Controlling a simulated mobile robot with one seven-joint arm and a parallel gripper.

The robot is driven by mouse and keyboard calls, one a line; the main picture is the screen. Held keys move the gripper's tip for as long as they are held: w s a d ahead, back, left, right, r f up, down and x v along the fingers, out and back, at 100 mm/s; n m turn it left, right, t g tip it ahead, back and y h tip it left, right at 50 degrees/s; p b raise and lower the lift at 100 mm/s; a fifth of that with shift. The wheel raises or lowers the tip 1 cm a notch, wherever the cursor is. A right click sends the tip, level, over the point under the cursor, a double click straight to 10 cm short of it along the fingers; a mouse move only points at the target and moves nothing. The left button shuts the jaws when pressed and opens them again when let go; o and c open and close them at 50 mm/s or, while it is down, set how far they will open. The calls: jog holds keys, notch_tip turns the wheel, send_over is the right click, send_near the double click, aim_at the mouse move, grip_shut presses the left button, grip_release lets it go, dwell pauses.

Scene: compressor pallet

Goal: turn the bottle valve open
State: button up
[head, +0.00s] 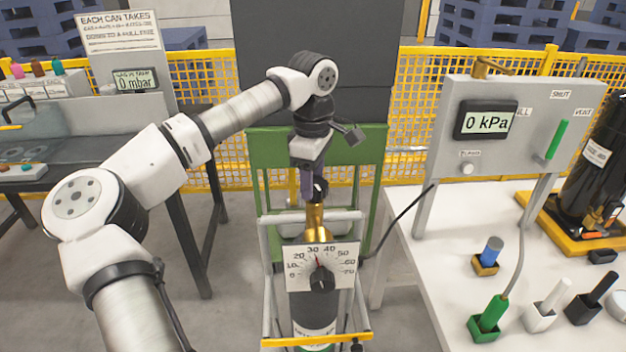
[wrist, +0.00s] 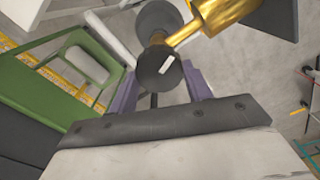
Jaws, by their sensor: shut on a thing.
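The gas bottle (head: 314,312) stands upright in a trolley frame, with a brass valve body (head: 315,218) on top. The valve's black round handwheel (head: 320,190) is at the upper end of the brass; in the wrist view the handwheel (wrist: 160,68) bears a white mark, with brass (wrist: 218,14) beyond it. My gripper (head: 313,187) reaches down from above. Its purple fingers (wrist: 160,88) are shut on the handwheel, one on each side.
A green frame (head: 262,150) stands behind the bottle. On the right, a grey panel (head: 440,130) reads 0 kPa, above a white table (head: 430,262) with coloured hose fittings and a black cylinder. On the left is a dark bench (head: 120,140) with a 0 mbar display. Yellow mesh fencing is behind.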

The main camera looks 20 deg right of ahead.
aim_at(314, 184)
jog(key=n+b, duration=0.1)
jog(key=n, duration=0.3)
jog(key=shift+n, duration=0.3)
jog(key=n+b, duration=0.1)
jog(key=n, duration=0.4)
jog(key=shift+s+a+n, duration=0.1)
jog(key=shift+n, duration=0.2)
jog(key=n+b, duration=0.1)
jog(key=n, duration=0.3)
jog(key=n+b, duration=0.1)
jog(key=n, duration=0.4)
jog(key=shift+s, duration=0.15)
jog(key=shift+n, duration=0.4)
jog(key=o, duration=1)
notch_tip(314, 184, up, 14)
jog(key=shift+f, duration=0.1)
